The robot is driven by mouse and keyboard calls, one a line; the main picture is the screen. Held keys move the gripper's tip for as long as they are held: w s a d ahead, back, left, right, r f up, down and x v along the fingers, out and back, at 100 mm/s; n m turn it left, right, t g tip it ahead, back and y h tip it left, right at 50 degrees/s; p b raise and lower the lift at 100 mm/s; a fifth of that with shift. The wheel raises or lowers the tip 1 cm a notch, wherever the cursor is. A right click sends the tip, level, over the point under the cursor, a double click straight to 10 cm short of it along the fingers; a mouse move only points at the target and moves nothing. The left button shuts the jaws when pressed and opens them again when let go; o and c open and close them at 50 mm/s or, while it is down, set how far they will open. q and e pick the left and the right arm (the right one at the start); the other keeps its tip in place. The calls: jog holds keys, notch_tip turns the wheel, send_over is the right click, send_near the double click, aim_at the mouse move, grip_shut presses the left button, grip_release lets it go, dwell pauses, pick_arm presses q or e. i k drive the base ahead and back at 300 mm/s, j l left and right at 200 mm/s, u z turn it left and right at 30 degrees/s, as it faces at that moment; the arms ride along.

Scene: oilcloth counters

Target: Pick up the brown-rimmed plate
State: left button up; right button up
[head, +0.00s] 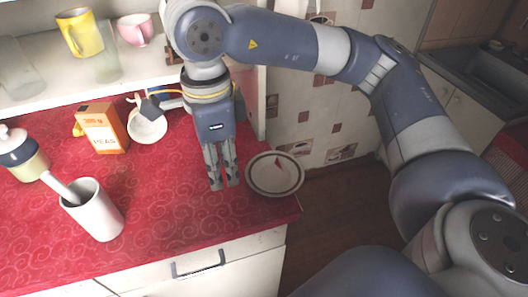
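The brown-rimmed plate (262,185) is white and round, with a dark reddish-brown ring near its rim. It lies at the right end of the red counter, and its right part reaches out past the counter's edge. My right gripper (226,187) points down just left of the plate, apart from it in the picture. Its two fingers are side by side with a narrow gap and nothing between them. How high the fingertips are above the counter is hard to tell. My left gripper is not in view.
A cup (147,127) lies behind the gripper, beside an orange box (103,132). A white cylindrical holder (97,215) with a tool and a lidded jar (23,158) stand at left. A shelf (150,75) holds a yellow mug (80,35) and a pink cup (137,31). The counter (180,225) in front is clear.

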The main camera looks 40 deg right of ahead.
aim_at(262, 175)
jog(key=k+l, duration=0.7)
jog(key=k, duration=0.1)
